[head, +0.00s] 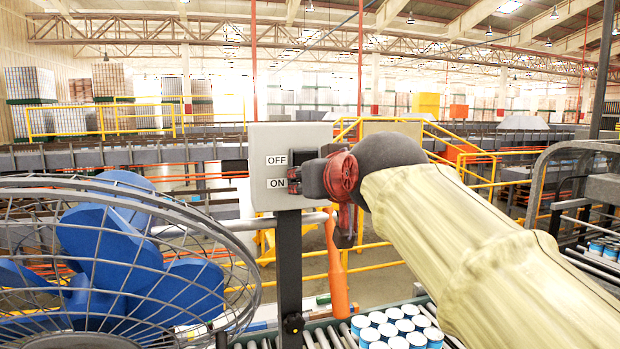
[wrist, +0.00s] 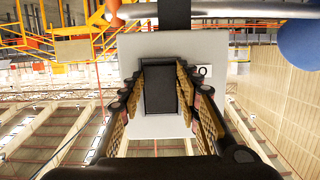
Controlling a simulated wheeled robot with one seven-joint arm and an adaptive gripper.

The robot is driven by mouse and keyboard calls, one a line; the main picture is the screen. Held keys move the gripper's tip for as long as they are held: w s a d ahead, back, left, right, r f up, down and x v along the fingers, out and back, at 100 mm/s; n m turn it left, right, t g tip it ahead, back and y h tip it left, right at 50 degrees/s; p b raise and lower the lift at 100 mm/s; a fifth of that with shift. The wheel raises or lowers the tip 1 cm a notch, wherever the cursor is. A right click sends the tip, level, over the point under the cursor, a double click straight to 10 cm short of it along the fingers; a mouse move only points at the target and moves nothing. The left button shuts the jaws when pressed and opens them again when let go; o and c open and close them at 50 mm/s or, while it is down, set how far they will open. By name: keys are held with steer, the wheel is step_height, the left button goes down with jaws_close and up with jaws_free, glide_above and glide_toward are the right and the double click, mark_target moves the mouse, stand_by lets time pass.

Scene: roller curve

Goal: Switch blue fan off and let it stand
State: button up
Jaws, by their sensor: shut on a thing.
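The blue fan (head: 110,250) stands at the left of the head view behind a round wire cage (head: 215,225). A grey switch box (head: 268,138) on a dark post (head: 288,265) carries an OFF label (head: 276,160) above an ON label (head: 277,183). My gripper (head: 297,179) is at the box's front, level with ON. In the wrist view, my gripper (wrist: 163,75) has its fingers on both sides of the black switch lever (wrist: 160,92), shut on it. The box face (wrist: 143,48) appears upside down there. The fingers hide part of the lever and labels.
Several blue-and-white cans (head: 397,328) stand on the roller conveyor (head: 328,337) below. An orange object (head: 337,270) hangs right of the post. Yellow railings (head: 380,257) lie behind. The fan cage is close to the box's left.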

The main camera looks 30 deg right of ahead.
stand_by(0.3)
steer(key=o, duration=1.1)
steer(key=shift+o, duration=0.3)
steer(key=v, duration=1.2)
steer(key=shift+r, duration=0.1)
